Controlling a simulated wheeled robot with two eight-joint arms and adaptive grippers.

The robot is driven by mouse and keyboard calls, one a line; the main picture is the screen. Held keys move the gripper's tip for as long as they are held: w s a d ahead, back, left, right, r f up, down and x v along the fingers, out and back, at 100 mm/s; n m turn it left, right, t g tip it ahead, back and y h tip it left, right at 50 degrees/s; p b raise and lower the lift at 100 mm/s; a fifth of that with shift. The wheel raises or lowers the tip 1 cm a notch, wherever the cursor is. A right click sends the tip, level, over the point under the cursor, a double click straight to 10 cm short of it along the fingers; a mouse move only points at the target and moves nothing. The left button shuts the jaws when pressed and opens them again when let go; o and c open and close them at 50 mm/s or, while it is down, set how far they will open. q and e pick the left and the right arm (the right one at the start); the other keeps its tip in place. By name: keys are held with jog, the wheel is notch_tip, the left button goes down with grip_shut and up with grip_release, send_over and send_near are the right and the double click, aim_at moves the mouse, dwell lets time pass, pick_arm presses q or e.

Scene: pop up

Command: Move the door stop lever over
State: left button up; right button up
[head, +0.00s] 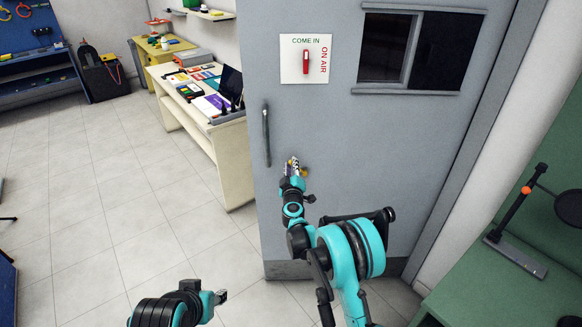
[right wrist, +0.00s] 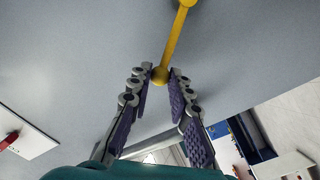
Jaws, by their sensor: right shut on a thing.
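The door stop lever (right wrist: 175,40) is a yellow rod with a ball at its end, mounted on the grey door. In the right wrist view it runs down from the top, and its ball end sits between the fingertips of my right gripper (right wrist: 160,82). That gripper is shut on the ball end. In the head view my right gripper (head: 293,165) is against the door, right of the handle, and hides most of the lever; a bit of yellow shows beside it. My left gripper (head: 221,296) is low in the head view, away from the door; its fingers are too small to read.
The grey door (head: 350,130) has a vertical handle (head: 266,135), a window and a COME IN / ON AIR sign (head: 291,62) with a red pointer. A cluttered desk (head: 228,150) stands left of the door, a green bench (head: 500,290) at right.

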jog(key=shift+d+r, duration=0.3)
jog(key=shift+d, duration=0.25)
jog(key=shift+d+r, duration=0.3)
jog(key=shift+d, duration=0.4)
jog(key=shift+o, duration=0.3)
jog(key=shift+d+r, duration=0.15)
jog(key=shift+d, duration=0.45)
jog(key=shift+d+r, duration=0.15)
jog(key=shift+d, duration=0.4)
jog(key=o, duration=0.9)
jog(key=shift+s, duration=0.15)
